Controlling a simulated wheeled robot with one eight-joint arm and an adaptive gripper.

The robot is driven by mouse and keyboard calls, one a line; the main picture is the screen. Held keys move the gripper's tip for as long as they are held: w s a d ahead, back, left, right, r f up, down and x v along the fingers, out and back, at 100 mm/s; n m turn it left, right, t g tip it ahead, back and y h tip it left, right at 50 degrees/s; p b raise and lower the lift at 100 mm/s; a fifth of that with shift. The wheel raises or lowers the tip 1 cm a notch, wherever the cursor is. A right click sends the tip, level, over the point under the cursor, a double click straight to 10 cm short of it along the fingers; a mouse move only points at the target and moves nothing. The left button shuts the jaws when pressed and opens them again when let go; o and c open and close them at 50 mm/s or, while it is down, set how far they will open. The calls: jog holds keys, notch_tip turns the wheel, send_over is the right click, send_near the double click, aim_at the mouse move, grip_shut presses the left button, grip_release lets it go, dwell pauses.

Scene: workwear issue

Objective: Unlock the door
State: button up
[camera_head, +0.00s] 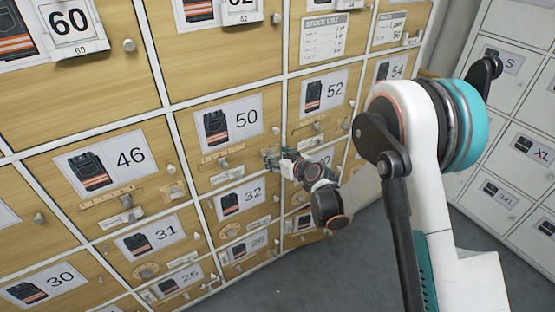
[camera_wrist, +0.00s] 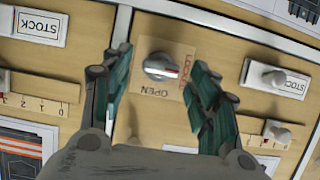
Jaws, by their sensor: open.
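The lock knob (camera_wrist: 160,66) is a small silver turn knob on a tan plate (camera_wrist: 180,52) printed LOCKED and OPEN. A red mark at the knob's right end is beside the word LOCKED. My gripper (camera_wrist: 163,60) is open, with one teal finger on each side of the knob; whether either touches it cannot be told. In the head view my gripper (camera_head: 272,158) is at the lower right of the wooden door numbered 50 (camera_head: 232,126), and it hides the knob there.
STOCK tags (camera_wrist: 40,27) and sliders on numbered scales (camera_wrist: 35,104) lie on both sides of the plate. Neighbouring doors include 46 (camera_head: 100,168), 52 (camera_head: 325,92) and 32 (camera_head: 243,196). White lockers (camera_head: 520,150) stand at the right. Grey floor (camera_head: 320,280) is clear below.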

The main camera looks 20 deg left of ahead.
jog(key=c, duration=1.1)
jog(key=shift+o, duration=0.2)
jog(key=m, duration=0.1)
jog(key=m+g+y, duration=0.1)
jog(key=m, duration=0.1)
jog(key=shift+w+d, duration=0.25)
jog(key=m, duration=0.1)
jog(key=m+g+y, duration=0.2)
jog(key=shift+w+d+f+m, duration=0.15)
jog(key=shift+w+f+m, duration=0.1)
jog(key=shift+m, duration=0.15)
jog(key=m+y, duration=0.2)
jog(key=m, duration=0.1)
jog(key=shift+d+f, duration=0.1)
jog(key=shift+f, duration=0.2)
jog(key=shift+f+m+y, duration=0.2)
jog(key=shift+m+y, duration=0.7)
jog(key=shift+m, duration=0.9)
